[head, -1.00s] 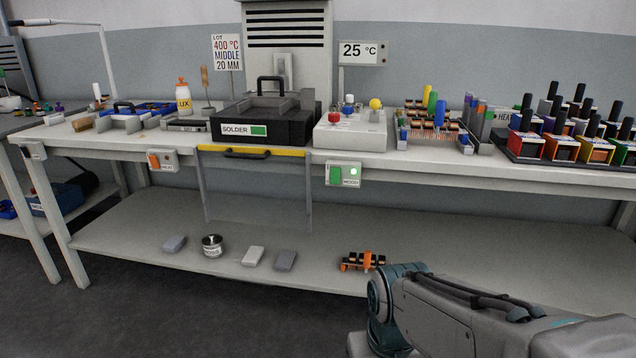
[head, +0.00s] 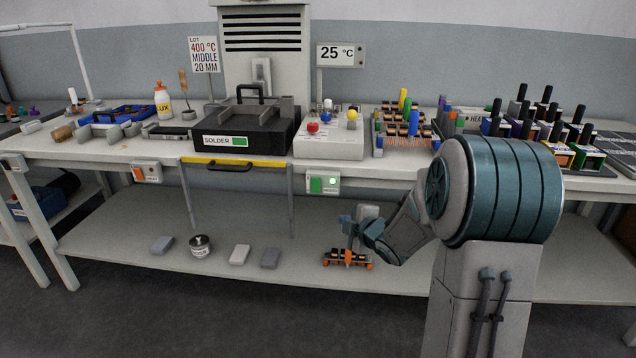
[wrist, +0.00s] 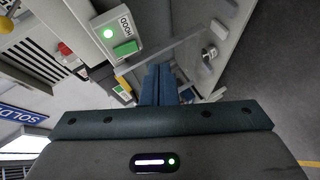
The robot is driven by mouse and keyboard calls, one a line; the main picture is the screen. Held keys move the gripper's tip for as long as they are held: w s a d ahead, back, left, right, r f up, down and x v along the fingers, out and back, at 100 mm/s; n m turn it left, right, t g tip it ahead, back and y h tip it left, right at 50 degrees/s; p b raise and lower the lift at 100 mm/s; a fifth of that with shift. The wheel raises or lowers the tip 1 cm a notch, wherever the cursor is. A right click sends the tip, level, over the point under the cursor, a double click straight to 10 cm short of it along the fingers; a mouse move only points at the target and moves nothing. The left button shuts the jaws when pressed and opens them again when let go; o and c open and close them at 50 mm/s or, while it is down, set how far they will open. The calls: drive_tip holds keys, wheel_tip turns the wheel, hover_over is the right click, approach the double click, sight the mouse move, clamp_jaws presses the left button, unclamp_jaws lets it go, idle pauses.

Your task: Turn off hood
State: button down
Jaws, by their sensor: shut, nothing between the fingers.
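The hood switch box (head: 323,184) is fixed to the front edge of the workbench. It has a green rocker and a lit green lamp. In the wrist view the same box, labelled HOOD (wrist: 118,35), is at the upper left with its lamp glowing. The hood (head: 262,40) is the grey slatted housing at the back. My gripper (head: 348,222) is in front of the bench, below and to the right of the switch box. Its blue fingers (wrist: 159,85) are together and empty, pointing toward the bench, apart from the switch.
A second box with an orange switch (head: 146,172) is on the bench edge to the left. A yellow-edged frame with a handle (head: 232,165) is between them. The lower shelf (head: 130,235) holds several small items. The floor in front is clear.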

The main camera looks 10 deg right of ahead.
drive_tip(key=shift+w+a+r+n+t+y+p, duration=0.15)
drive_tip(key=shift+w+r+n+y+p, duration=0.2)
drive_tip(key=shift+n+y, duration=0.35)
drive_tip(key=shift+w+a+r+n+t+y+p, duration=0.1)
drive_tip(key=shift+a+r+n+t+y+p, duration=0.1)
drive_tip(key=shift+r+n+y, duration=0.35)
drive_tip(key=shift+w+a+r+n+t+y+p, duration=0.15)
drive_tip(key=shift+w+r+n+y+p, duration=0.1)
drive_tip(key=shift+n+y, duration=0.6)
drive_tip(key=b, duration=0.1)
approach(311, 189)
drive_tip(key=w+a, duration=0.3)
drive_tip(key=w, duration=0.1)
drive_tip(key=shift+w+f, duration=0.4)
drive_tip(key=shift+w, duration=0.1)
drive_tip(key=shift+f, duration=0.1)
